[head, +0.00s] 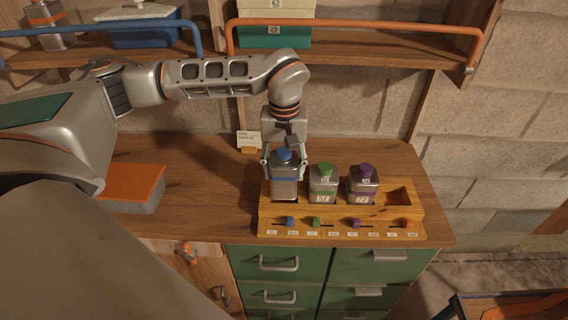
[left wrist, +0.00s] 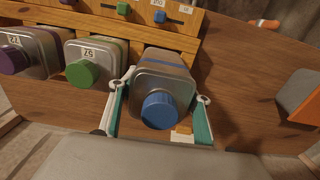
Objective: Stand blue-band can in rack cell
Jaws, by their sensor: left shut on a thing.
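The blue-band can (head: 284,184) is a grey metal can with a blue cap and a blue band. It stands about upright at the left end of the wooden rack (head: 391,213). My left gripper (head: 284,163) is shut on it from above and behind. In the left wrist view the can (left wrist: 165,82) sits between the two fingers (left wrist: 160,112), its blue cap facing the camera. Whether its base rests on the cell floor is hidden by the rack front. A green-band can (head: 323,184) and a purple-band can (head: 363,185) stand in the neighbouring cells. My right gripper is not in view.
The rack's right end cell (head: 398,197) is empty. Small coloured sliders line the rack front. A grey box with an orange top (head: 133,184) lies at left on the bench. A small card (head: 249,139) stands behind the rack. A shelf with an orange rail (head: 355,25) hangs above.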

